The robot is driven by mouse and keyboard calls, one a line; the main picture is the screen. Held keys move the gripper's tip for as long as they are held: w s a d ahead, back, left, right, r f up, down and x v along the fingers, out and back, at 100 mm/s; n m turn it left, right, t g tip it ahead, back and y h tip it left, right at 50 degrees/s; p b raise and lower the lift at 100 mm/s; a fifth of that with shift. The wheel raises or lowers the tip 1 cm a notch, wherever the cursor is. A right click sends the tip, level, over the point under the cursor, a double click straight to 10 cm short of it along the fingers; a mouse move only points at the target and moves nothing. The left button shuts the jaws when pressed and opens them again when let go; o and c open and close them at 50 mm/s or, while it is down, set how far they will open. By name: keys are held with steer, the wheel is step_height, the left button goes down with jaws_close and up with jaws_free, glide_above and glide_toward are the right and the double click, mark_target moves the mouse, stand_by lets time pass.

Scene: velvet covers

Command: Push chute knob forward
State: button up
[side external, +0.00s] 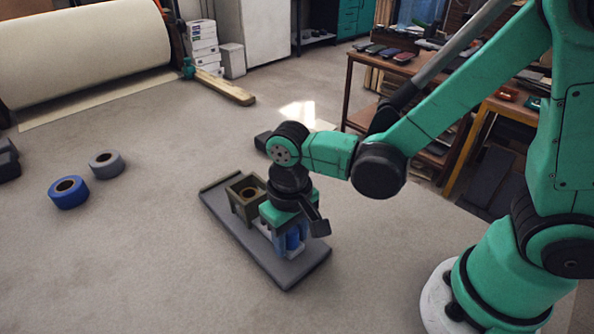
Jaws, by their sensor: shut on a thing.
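An olive-brown box-like chute (236,187) with a round opening in its top stands on a dark grey board (298,272) on the floor. My gripper (287,245) points down over the board, just in front of and to the right of the chute. It is shut on a blue piece (293,240), which looks like the knob, low over the board. The fingers partly hide the blue piece, and I cannot tell its full shape. A small pale part shows beside the fingers. My wrist hides the chute's right side.
A blue tape roll (69,193) and a grey one (106,165) lie on the floor at left. A dark block (262,142) lies behind my wrist. A wooden table (392,75) stands at back right.

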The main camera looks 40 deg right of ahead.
steer(key=shift+w+d, duration=0.1)
steer(key=shift+w, duration=2.5)
steer(key=o, duration=1.3)
steer(key=shift+o, duration=0.2)
steer(key=shift+r, duration=3.5)
